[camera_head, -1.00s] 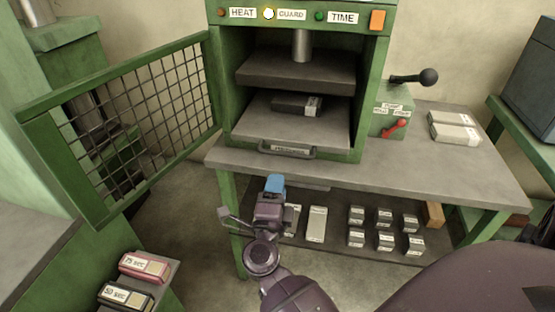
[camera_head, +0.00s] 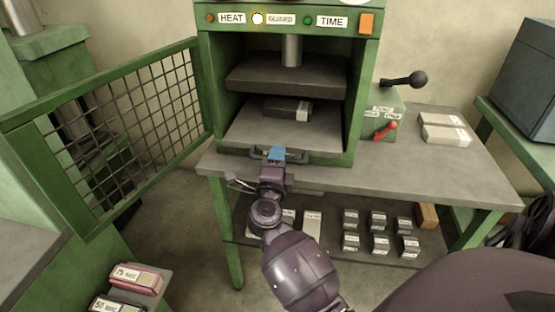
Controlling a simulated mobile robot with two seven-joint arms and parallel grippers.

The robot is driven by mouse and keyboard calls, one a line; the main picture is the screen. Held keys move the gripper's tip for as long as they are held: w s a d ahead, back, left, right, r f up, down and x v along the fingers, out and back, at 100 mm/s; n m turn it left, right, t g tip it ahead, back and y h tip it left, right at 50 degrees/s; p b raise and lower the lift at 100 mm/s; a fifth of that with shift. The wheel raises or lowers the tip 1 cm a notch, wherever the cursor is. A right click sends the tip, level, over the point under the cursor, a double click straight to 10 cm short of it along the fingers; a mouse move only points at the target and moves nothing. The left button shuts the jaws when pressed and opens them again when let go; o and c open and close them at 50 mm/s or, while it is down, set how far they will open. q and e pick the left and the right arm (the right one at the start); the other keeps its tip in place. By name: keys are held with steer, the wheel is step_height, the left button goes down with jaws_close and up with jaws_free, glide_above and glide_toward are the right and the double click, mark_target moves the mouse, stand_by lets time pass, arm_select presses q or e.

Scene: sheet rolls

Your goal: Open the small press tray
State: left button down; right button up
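The small press tray (camera_head: 250,132) is a grey plate inside the green press (camera_head: 357,85), below the dark upper platen. It has a dark bar handle (camera_head: 299,157) along its front edge. A dark block with a white end (camera_head: 285,110) lies on the tray. My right gripper (camera_head: 276,154), with blue fingertips, is at the middle of the handle and covers part of it. Whether its fingers touch or close around the bar is hidden. My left gripper is not in view.
The green mesh guard (camera_head: 125,120) stands swung open at the left. A control box with a red lever (camera_head: 384,130) and a black-knobbed lever (camera_head: 415,78) stands right of the press. Labelled blocks sit on the bench (camera_head: 450,175) and the shelf below.

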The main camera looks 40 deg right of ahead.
jaws_close()
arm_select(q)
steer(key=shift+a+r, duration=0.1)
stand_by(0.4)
